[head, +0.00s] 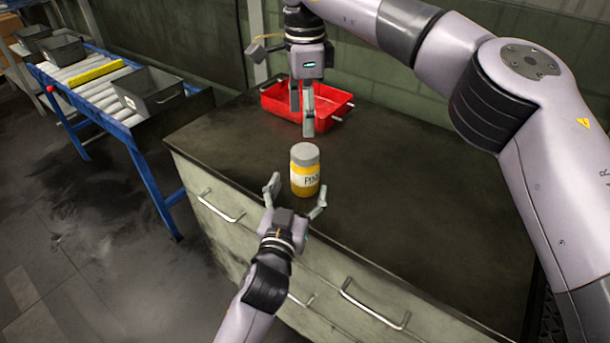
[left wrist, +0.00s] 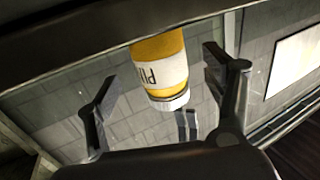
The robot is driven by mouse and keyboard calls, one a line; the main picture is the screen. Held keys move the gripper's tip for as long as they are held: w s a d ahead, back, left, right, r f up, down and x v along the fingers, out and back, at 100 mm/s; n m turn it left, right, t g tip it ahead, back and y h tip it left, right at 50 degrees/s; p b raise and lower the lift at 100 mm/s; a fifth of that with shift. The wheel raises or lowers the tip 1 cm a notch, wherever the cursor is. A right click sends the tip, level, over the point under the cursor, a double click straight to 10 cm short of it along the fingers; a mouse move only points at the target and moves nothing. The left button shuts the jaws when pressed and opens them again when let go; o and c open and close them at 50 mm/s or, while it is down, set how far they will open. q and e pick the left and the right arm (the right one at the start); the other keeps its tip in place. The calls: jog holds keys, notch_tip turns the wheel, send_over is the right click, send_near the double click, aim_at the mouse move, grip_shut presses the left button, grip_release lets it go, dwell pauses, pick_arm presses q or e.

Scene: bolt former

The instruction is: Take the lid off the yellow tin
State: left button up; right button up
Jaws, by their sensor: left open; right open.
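The yellow tin (head: 305,181) stands upright near the front edge of the dark cabinet top, with a white label and a grey lid (head: 305,153) on it. My left gripper (head: 296,194) is open, low at the cabinet's front edge, with its fingers spread to either side of the tin's lower part; I cannot tell whether they touch it. In the left wrist view the tin (left wrist: 160,55) and its lid (left wrist: 170,102) show between the open fingers (left wrist: 160,85). My right gripper (head: 308,115) points down above and behind the lid, apart from it, and is open.
A red tray (head: 335,103) sits at the back of the cabinet top (head: 400,180). The top right of the tin is clear. A roller conveyor (head: 90,88) with dark bins (head: 150,95) stands at the left. Drawer handles (head: 372,305) line the cabinet front.

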aim_at(302, 181)
pick_arm(q)
jog(key=x, duration=0.5)
jog(key=shift+w, duration=0.4)
